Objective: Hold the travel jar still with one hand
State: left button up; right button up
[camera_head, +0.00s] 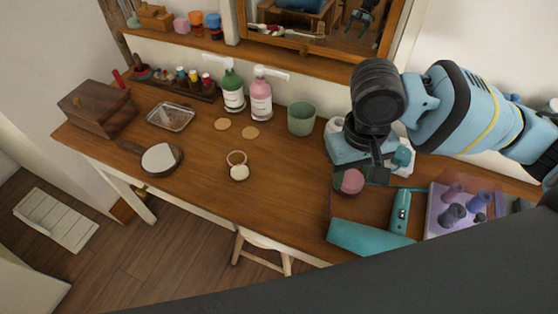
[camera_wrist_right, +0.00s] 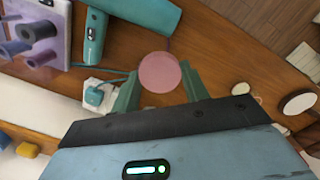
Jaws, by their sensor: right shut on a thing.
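The travel jar, as I take it, is a small jar with a round pink top (camera_head: 349,181), at the right part of the wooden table. My right gripper (camera_head: 359,176) reaches down from above and is shut on it. In the right wrist view the pink top (camera_wrist_right: 160,72) sits between the green fingers (camera_wrist_right: 160,88), one on each side. The jar appears upright; its lower body is hidden. My left gripper is not in view.
A purple tray (camera_head: 462,190) with dark rollers is farther right. A green cup (camera_head: 301,118) stands to the left behind. The table (camera_head: 285,190) left of the jar has free room.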

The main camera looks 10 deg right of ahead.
aim_at(237, 162)
jog(key=l+u, duration=0.2)
jog(key=u, duration=0.15)
jog(key=l+u, duration=0.2)
jog(key=u, duration=0.15)
jog(key=k+l+u, duration=0.15)
jog(key=u, duration=0.2)
